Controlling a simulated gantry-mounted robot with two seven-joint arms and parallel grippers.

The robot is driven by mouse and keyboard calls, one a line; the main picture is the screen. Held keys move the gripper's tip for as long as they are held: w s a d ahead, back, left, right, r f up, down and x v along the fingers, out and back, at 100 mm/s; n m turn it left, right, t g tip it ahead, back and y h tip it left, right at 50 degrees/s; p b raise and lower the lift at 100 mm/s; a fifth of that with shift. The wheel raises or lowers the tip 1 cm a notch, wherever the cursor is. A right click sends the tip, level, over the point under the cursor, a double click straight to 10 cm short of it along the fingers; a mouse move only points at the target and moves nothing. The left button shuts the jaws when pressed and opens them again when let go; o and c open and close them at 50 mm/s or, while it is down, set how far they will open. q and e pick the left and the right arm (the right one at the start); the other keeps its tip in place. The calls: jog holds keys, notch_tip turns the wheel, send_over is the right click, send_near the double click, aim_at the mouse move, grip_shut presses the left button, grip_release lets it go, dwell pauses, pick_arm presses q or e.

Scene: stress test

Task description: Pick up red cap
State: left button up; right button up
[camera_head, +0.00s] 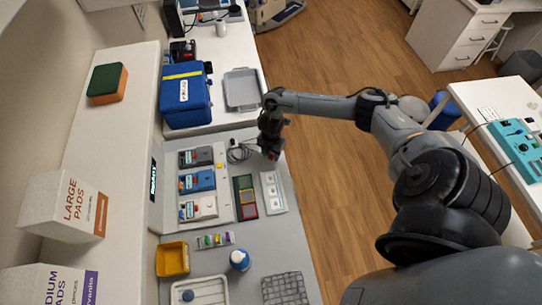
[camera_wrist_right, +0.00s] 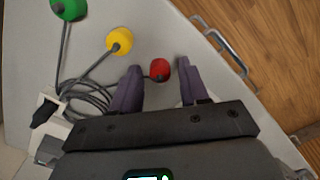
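The red cap (camera_wrist_right: 159,70) is a small round knob on a dark cable. In the right wrist view it lies between the tips of my right gripper (camera_wrist_right: 160,75), with a small gap to each finger. The gripper is open, with purple-grey fingers. In the head view my right gripper (camera_head: 270,149) points down over the right edge of the grey bench, with a bit of red at its tips. A yellow cap (camera_wrist_right: 120,41) and a green cap (camera_wrist_right: 70,8) on similar cables lie to the left in the wrist view. My left gripper is not in view.
Coiled grey cables (camera_wrist_right: 88,98) lie beside the gripper. A metal handle (camera_wrist_right: 228,52) runs along the bench edge. In the head view, a blue case (camera_head: 186,95), a grey tray (camera_head: 242,89) and a test panel (camera_head: 197,183) stand nearby.

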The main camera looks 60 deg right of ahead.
jog(key=c, duration=0.6)
jog(key=shift+r, duration=0.15)
jog(key=shift+c, duration=0.2)
